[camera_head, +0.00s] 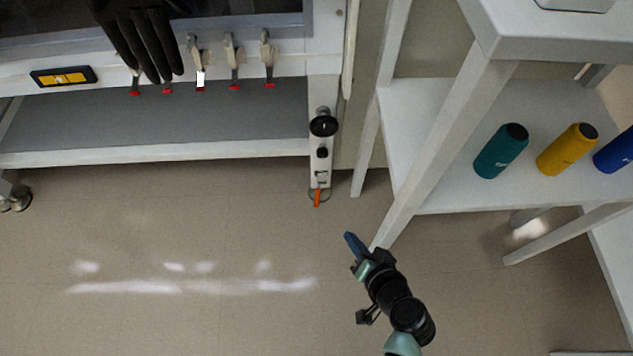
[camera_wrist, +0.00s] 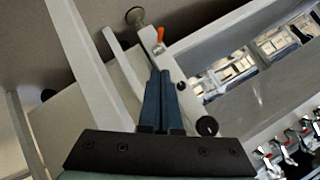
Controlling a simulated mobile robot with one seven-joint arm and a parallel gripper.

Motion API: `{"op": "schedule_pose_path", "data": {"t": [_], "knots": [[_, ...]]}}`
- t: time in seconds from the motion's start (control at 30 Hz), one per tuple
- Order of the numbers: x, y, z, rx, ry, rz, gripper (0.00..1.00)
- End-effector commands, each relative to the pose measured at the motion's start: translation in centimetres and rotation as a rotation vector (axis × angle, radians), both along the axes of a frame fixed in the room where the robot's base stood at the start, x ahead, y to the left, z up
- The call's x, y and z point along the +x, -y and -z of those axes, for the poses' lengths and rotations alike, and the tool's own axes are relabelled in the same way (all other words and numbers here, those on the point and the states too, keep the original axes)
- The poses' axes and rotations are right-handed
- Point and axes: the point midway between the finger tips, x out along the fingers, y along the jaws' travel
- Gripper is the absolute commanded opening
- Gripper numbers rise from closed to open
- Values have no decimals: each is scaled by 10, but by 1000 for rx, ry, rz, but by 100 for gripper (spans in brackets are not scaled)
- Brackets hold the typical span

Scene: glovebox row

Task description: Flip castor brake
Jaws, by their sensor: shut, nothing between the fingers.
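The orange brake lever (camera_head: 317,198) sticks out at the foot of the glovebox frame's right leg in the head view. The castor it belongs to is mostly hidden under the leg there. In the wrist view the orange lever (camera_wrist: 160,36) shows ahead of the fingertips, with a round grey castor part (camera_wrist: 135,16) to its left. My gripper (camera_head: 350,238) has blue fingers, shut and empty, above the floor to the lower right of the lever and apart from it. In the wrist view my gripper (camera_wrist: 160,76) points toward the leg. I cannot tell the lever's position.
A white shelf unit (camera_head: 428,160) stands close on the right, its leg near my gripper. It holds teal (camera_head: 500,152), yellow (camera_head: 566,150) and blue bottles. A black knob (camera_head: 323,125) projects from the frame leg. Open floor (camera_head: 180,240) lies to the left.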

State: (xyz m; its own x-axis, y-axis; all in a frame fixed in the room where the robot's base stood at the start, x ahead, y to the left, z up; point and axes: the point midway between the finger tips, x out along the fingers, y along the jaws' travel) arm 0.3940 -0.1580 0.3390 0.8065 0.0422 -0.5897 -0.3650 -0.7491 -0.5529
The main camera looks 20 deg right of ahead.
Motion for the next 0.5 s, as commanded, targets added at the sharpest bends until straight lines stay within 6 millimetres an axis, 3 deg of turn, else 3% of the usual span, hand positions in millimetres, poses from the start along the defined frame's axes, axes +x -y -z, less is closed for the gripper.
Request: {"op": "schedule_pose_path", "data": {"t": [0.17,0.5], "knots": [[9,-1,12,4,0,3,0],[66,-3,55,1,1,1,0]]}}
